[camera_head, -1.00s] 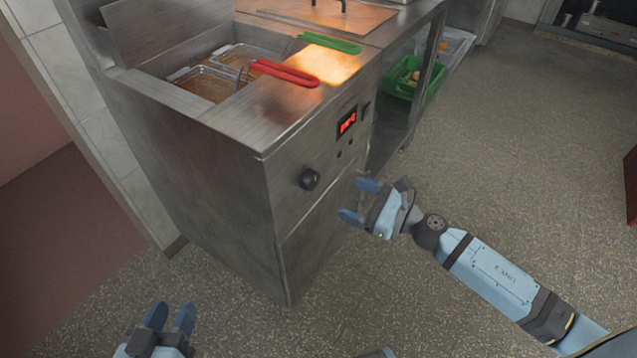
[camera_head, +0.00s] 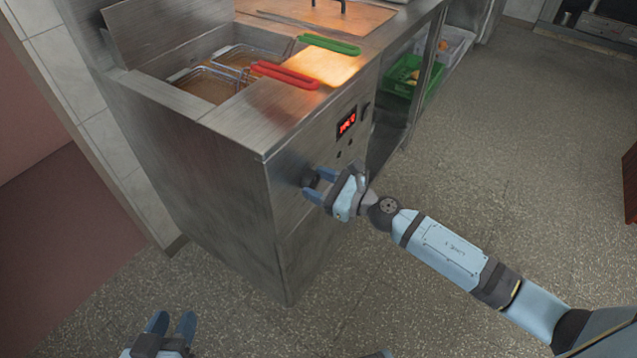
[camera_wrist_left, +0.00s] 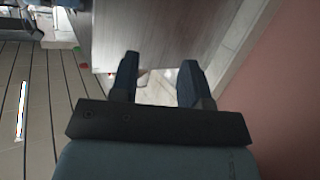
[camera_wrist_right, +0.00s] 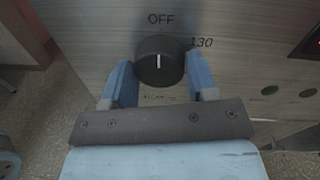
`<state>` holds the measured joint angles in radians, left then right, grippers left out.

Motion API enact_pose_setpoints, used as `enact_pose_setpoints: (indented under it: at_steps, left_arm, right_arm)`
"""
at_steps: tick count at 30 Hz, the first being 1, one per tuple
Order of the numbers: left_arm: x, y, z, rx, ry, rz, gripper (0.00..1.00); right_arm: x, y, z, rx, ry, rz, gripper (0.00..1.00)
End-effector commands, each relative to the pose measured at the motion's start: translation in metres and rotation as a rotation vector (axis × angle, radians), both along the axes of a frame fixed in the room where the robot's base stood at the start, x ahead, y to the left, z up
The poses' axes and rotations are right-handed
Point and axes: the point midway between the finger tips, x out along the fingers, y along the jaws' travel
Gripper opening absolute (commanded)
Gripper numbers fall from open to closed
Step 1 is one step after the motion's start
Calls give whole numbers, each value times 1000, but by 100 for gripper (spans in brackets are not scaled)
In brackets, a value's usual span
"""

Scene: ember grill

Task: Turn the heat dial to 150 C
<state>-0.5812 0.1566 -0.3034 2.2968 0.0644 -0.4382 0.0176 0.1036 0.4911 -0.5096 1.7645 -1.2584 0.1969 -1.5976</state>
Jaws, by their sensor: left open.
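The heat dial (camera_wrist_right: 160,62) is a round black knob on the fryer's steel front. Its white pointer line points up at the OFF mark; a 130 mark is to its upper right. My right gripper (camera_wrist_right: 160,85) is at the dial, one blue finger on each side of it, open around it; I cannot tell whether the fingers touch it. In the head view my right gripper (camera_head: 318,184) partly hides the dial (camera_head: 310,177). My left gripper (camera_head: 172,325) is open and empty, low at the left, away from the fryer; it also shows in the left wrist view (camera_wrist_left: 158,75).
A red lit display (camera_head: 347,123), too small to read, is above the dial on the fryer (camera_head: 215,170). Red (camera_head: 285,75) and green (camera_head: 328,44) basket handles lie over the top. A green crate (camera_head: 402,80) stands under the neighbouring counter. The floor at right is clear.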

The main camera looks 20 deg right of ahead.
Motion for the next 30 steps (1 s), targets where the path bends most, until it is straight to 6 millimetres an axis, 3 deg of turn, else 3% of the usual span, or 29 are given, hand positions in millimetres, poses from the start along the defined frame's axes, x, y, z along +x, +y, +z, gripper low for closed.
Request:
enact_pose_setpoints:
  at_steps: [1, 3, 17, 30]
  left_arm:
    - [0, 0, 0, -1, -1, 0, 43]
    - [0, 0, 0, -2, -1, 2, 43]
    - [0, 0, 1, 0, 3, 2, 43]
    - [-3, 8, -6, 31, 46, 11, 43]
  right_arm:
    - [0, 0, 0, 0, 0, 0, 42]
    - [0, 0, 0, 0, 0, 0, 27]
    - [0, 0, 0, 75, 58, 0, 27]
    - [-1, 0, 0, 372, 291, 0, 27]
